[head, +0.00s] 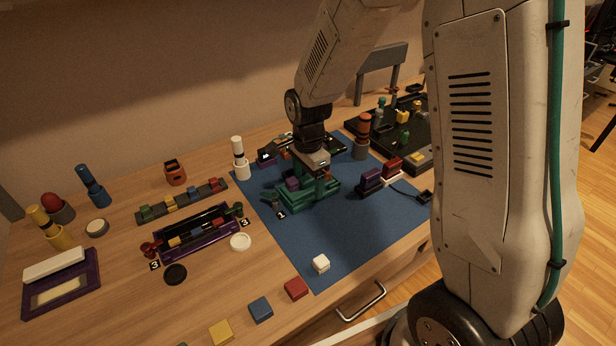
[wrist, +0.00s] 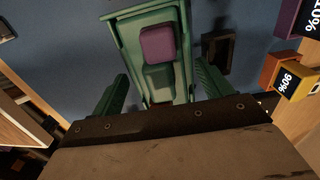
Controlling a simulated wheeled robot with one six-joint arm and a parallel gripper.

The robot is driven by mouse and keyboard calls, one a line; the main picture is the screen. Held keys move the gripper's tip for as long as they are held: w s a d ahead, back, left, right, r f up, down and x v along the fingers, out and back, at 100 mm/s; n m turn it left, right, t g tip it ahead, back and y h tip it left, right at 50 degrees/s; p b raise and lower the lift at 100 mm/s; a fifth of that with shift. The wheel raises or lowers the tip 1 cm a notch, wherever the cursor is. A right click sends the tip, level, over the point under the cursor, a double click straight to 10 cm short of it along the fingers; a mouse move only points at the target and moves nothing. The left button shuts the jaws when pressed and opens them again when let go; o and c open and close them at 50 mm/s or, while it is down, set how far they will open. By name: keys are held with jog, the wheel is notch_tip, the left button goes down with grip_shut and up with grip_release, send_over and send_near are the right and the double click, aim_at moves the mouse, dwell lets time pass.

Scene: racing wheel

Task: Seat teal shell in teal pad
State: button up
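A long teal tray-like piece (head: 306,196) lies on the blue mat under my gripper (head: 312,176). In the wrist view this teal piece (wrist: 128,40) has raised rims. A purple block (wrist: 158,43) and a smaller teal block (wrist: 160,80) sit inside it. I cannot tell for certain which part is the shell and which the pad. In the wrist view my gripper (wrist: 160,92) has its two green fingers apart, one on each side of the teal piece, with gaps visible. My arm hides part of the piece in the head view.
A white cylinder (head: 241,168) stands at the left edge. A dark square piece (wrist: 217,50) lies near the right finger.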

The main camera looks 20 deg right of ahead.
aim_at(309, 179)
notch_tip(309, 179, up, 8)
jog(key=shift+f, duration=0.1)
dwell(0.6)
dwell(0.3)
jog(key=shift+s+n, duration=0.35)
jog(key=shift+n, duration=0.55)
jog(key=s+d+r+n, duration=0.1)
jog(key=s+r+n, duration=0.3)
jog(key=s, duration=0.4)
jog(key=s+d+r+n+t, duration=0.1)
jog(key=s+r+n, duration=0.4)
jog(key=s, duration=0.4)
jog(key=s+d+r+n, duration=0.1)
jog(key=s+r+n, duration=0.4)
jog(key=s, duration=0.4)
jog(key=shift+s+r, duration=0.15)
jog(key=shift+r, duration=0.1)
